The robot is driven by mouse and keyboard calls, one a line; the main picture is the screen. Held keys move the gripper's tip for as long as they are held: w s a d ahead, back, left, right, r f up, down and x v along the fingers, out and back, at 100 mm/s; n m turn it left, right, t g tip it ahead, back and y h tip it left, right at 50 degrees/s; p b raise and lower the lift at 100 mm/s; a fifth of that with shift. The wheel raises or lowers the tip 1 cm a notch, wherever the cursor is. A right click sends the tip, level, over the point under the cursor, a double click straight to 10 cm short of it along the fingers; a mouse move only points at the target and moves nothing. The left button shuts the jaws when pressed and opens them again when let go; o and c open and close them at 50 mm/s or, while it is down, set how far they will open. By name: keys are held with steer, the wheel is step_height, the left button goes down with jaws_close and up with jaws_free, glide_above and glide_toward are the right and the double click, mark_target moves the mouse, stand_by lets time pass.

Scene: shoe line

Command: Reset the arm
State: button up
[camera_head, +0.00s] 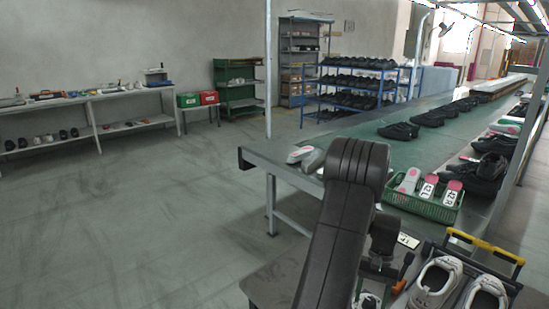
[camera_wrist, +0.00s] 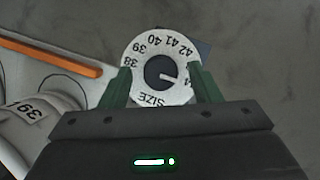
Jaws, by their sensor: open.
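My arm (camera_head: 345,215) reaches down at the lower middle of the head view. My gripper (camera_wrist: 160,72) shows in the wrist view with its two green fingers apart. A round white size dial (camera_wrist: 137,60) with a dark hub and a white pointer lies between and beyond the fingertips. The dial carries the word SIZE and numbers including 38 to 42. The fingers overlap its left and right edges in the picture; I cannot tell whether they touch it. The pointer is toward the right side of the dial.
White shoes (camera_head: 436,283) stand in a fixture with a yellow handle (camera_head: 484,246) at lower right. A green basket (camera_head: 421,205) of insoles and several black shoes (camera_head: 399,131) are on the green conveyor table (camera_head: 345,140). The floor (camera_head: 150,215) to the left is clear.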

steer(key=n+h, duration=0.1)
steer(key=n, duration=0.2)
steer(key=n+h+b, duration=0.1)
steer(key=n, duration=0.2)
steer(key=shift+a+f+g, duration=0.1)
steer(key=shift+a+g, duration=0.1)
steer(key=shift+g, duration=0.1)
steer(key=n+h+b, duration=0.1)
steer(key=n+b, duration=0.1)
steer(key=n, duration=0.1)
steer(key=shift+a+h, duration=0.1)
steer(key=shift+h, duration=0.2)
steer(key=shift+n+t+h+b, duration=0.3)
steer(key=shift+n+t+b, duration=0.1)
steer(key=shift+n, duration=0.7)
